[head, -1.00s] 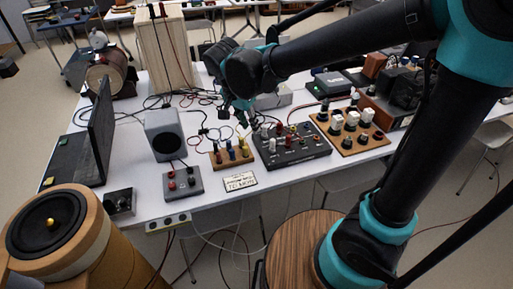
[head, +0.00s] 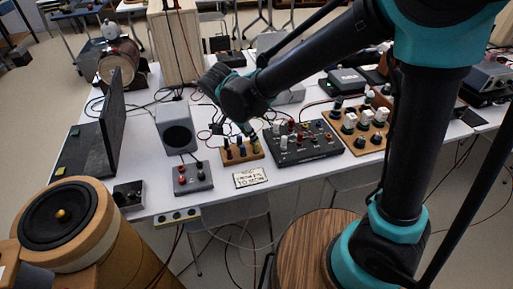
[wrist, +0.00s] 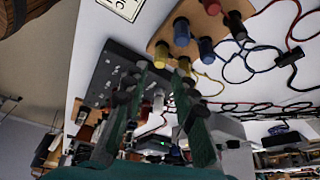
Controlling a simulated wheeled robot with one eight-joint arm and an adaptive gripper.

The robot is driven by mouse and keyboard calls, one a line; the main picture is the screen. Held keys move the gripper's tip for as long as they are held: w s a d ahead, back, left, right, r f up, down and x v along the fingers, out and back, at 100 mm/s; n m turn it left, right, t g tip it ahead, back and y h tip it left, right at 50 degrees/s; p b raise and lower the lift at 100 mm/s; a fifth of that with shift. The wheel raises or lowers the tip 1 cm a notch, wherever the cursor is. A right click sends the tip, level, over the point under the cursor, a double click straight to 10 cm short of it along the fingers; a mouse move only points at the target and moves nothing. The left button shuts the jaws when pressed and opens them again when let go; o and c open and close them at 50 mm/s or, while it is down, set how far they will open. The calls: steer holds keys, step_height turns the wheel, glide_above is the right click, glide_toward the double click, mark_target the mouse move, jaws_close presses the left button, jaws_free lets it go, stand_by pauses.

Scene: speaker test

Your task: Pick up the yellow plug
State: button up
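A wooden block (head: 229,161) with a row of coloured plugs stands on the white table; it also shows in the wrist view (wrist: 192,18). In the wrist view, a yellow plug (wrist: 162,54) stands at the block's near edge, just beyond and between my fingertips. Another yellow piece (wrist: 184,64) shows by the right fingertip, partly hidden. In the head view, my gripper (head: 249,131) is over the block's right end; contact cannot be told.
A black panel with knobs (head: 302,153) is close right of the block, and a wooden board with white-topped parts (head: 366,140) beyond it. A grey speaker (head: 176,128), a small grey box (head: 192,183) and a label card (head: 250,178) are nearby. Loose cables lie behind the block.

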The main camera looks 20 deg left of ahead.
mark_target(256, 148)
steer(key=shift+x, duration=3.6)
steer(key=shift+w+r, duration=0.1)
jaws_close()
